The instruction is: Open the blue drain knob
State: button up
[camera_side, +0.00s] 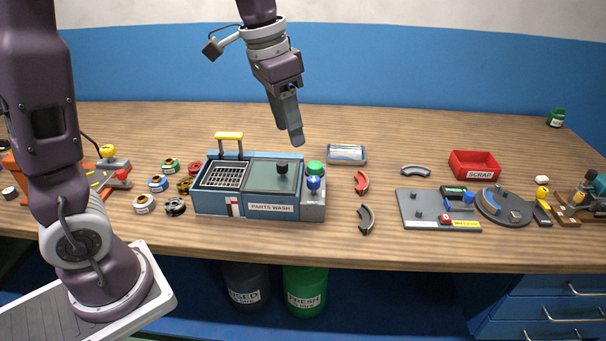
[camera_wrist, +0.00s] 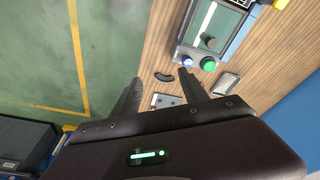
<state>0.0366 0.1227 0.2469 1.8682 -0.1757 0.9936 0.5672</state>
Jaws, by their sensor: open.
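The blue drain knob (camera_side: 313,184) sits on the grey block at the right end of the parts wash box (camera_side: 225,203). A green knob (camera_side: 315,167) stands just behind it. My gripper (camera_side: 297,141) hangs in the air above and behind the box, pointing down, apart from both knobs. In the wrist view the fingers of my gripper (camera_wrist: 159,77) are spread with nothing between them. There the blue knob (camera_wrist: 187,60) shows just beyond the tip of the right finger, with the green knob (camera_wrist: 208,64) to its right.
A dark knob (camera_side: 282,168) stands on the box's lid, and a yellow handle (camera_side: 229,136) rises at its back. A metal tray (camera_side: 346,154) and curved red (camera_side: 361,182) and dark (camera_side: 366,219) pieces lie right of the box. Open air surrounds my gripper.

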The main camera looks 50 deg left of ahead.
aim_at(313, 179)
jog(key=w+a+f+m, duration=0.1)
jog(key=w+f, duration=0.2)
jog(key=f, duration=0.1)
jog(key=w+a+f+m+g, duration=0.1)
jog(key=w+a+f, duration=0.1)
jog(key=w+f, duration=0.2)
jog(key=w+a+f+g+y, duration=0.1)
jog(key=w+f, duration=0.2)
jog(key=f, duration=0.1)
jog(key=shift+w+a+m, duration=0.2)
jog(key=shift+w+m, duration=0.05)
jog(key=shift+m, duration=0.15)
notch_tip(313, 179, down, 7)
jog(key=shift+f, duration=0.1)
grip_shut()
